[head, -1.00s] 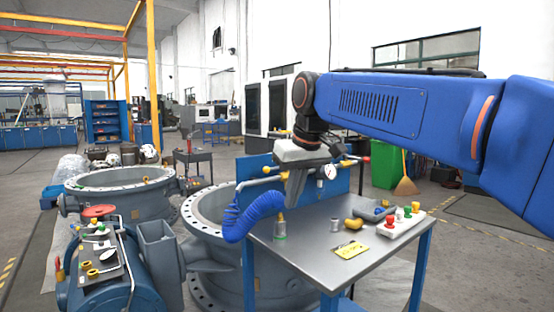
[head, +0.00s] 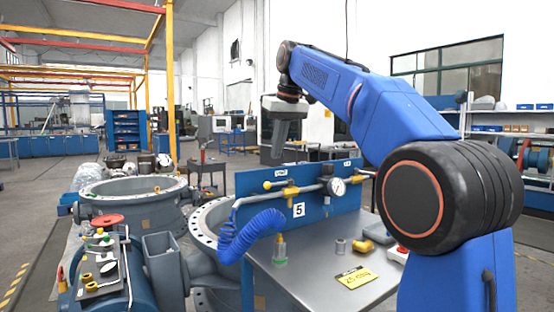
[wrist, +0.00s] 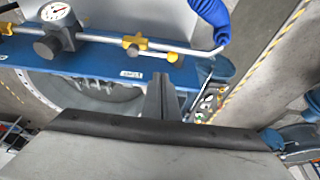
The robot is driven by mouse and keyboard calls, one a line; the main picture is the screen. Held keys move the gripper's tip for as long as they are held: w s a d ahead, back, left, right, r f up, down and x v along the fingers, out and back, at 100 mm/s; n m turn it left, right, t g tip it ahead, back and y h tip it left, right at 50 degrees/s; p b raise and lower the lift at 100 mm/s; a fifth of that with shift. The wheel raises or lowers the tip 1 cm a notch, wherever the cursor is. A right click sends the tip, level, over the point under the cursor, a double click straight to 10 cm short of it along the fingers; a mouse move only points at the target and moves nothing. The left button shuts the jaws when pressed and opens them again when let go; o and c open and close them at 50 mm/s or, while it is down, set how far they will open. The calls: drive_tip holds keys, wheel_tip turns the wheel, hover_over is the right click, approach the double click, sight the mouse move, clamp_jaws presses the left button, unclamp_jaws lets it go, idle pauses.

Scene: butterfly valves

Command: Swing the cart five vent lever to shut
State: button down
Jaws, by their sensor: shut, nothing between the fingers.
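The cart's blue panel (head: 335,213) carries a number 5 plate and a horizontal pipe. At the pipe's left part, under a small label that seems to read VENT (head: 281,173), sits a yellow valve lever (head: 278,184). Its arm lies along the pipe, with the round knob to the left. The lever also shows in the wrist view (wrist: 150,49), knob toward the hose side. My gripper (head: 278,154) is shut and empty, pointing down just above the panel's top edge, apart from the lever. Its fingers show in the wrist view (wrist: 161,92), near the label.
A pressure gauge (head: 337,187) stands on the pipe right of the lever. A blue coiled hose (head: 250,234) hangs from the pipe's left end. The steel tabletop (head: 318,277) holds a bottle, a fitting and a yellow tag. My arm hides the cart's right side.

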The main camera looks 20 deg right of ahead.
sight(279, 183)
drive_tip(key=x, duration=0.9)
